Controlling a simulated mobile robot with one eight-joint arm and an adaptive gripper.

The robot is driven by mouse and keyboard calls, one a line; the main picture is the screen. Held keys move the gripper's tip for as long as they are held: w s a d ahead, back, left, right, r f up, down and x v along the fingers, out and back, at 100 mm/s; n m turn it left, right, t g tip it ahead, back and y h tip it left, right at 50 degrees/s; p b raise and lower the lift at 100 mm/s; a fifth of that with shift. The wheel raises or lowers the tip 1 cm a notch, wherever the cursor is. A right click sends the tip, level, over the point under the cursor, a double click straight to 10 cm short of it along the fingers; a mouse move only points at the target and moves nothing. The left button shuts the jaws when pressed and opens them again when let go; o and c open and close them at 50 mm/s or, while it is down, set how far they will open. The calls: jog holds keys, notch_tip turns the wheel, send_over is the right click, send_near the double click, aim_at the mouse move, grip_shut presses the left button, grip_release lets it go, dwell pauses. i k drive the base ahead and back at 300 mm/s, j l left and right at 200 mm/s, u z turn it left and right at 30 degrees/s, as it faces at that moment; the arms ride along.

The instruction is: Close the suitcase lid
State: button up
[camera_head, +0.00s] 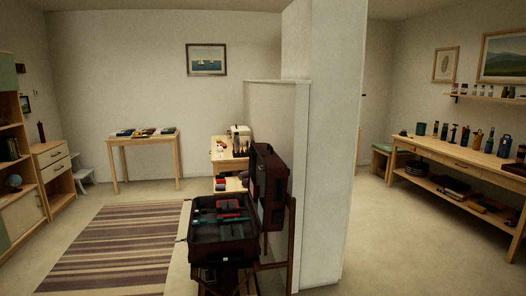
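The suitcase stands open in the lower middle of the head view. Its dark reddish-brown base (203,246) faces up and has teal, red and dark items lying inside. Its lid (272,178) stands roughly upright along the right side of the base, close to the white wall end. The suitcase seems to rest on a dark folding stand (291,245), though its lower part is hard to make out. I cannot see my gripper in this view.
A striped rug (120,245) lies left of the suitcase. A white partition (325,150) stands right behind the lid. A small table (142,139) with books is at the back, and a long workbench (465,160) with tools is at the right. Floor left and right is open.

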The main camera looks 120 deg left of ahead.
aim_at(277, 173)
jog(key=u, duration=3.85)
jog(key=i+l, duration=0.3)
jog(key=i, duration=0.2)
jog(key=i+l, duration=0.35)
jog(key=i, duration=0.2)
jog(key=i+l, duration=0.3)
jog(key=i, duration=0.2)
jog(key=i+l, duration=0.35)
jog(key=i, duration=0.2)
jog(key=i+l, duration=0.3)
jog(key=i, duration=0.2)
jog(key=i+l, duration=0.35)
jog(key=i, duration=0.2)
jog(key=i+l, duration=0.3)
jog(key=i, duration=0.2)
